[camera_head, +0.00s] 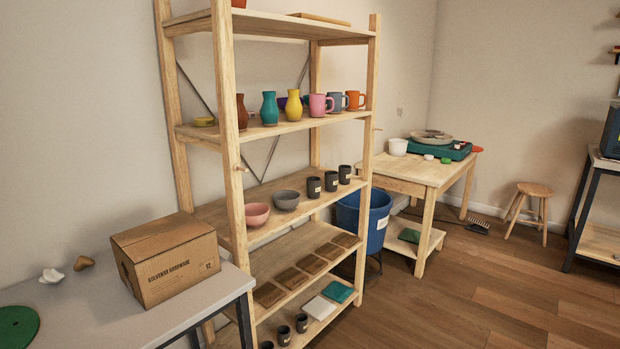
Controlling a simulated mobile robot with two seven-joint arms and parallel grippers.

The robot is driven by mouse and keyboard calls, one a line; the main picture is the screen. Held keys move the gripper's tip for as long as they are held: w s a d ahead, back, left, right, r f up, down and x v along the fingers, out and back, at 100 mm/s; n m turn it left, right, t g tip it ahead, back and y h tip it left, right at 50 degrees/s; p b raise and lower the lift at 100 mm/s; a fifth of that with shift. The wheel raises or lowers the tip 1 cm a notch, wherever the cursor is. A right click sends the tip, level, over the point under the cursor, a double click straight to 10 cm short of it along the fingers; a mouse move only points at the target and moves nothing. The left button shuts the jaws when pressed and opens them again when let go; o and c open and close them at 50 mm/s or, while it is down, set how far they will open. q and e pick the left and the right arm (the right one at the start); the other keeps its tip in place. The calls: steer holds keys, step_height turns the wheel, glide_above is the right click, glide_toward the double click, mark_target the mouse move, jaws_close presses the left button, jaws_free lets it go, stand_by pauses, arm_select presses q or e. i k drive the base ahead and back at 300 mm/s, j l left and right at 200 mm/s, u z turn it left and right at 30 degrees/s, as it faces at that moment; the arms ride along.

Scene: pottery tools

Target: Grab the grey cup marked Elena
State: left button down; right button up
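Dark grey cups with small pale labels stand in a row on the middle shelf at its right end: a near cup (314,188), a middle cup (331,182) and a far cup (344,175). The writing on their labels is too small to read, so I cannot tell which is marked Elena. Smaller dark cups, including one (284,336) and another (302,323), stand on the lowest visible shelf. A blue-grey mug (336,103) stands on the upper shelf between a pink mug (318,105) and an orange mug (355,100). Neither gripper is in view.
A cardboard box (168,262) sits on the grey table (75,310) at left.

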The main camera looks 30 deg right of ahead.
mark_target(344, 170)
steer(key=z, duration=1.25)
steer(key=i+l, duration=0.9)
steer(key=i, duration=0.2)
steer(key=i+l+u, duration=0.15)
steer(key=i+l, duration=0.75)
steer(key=i, duration=0.2)
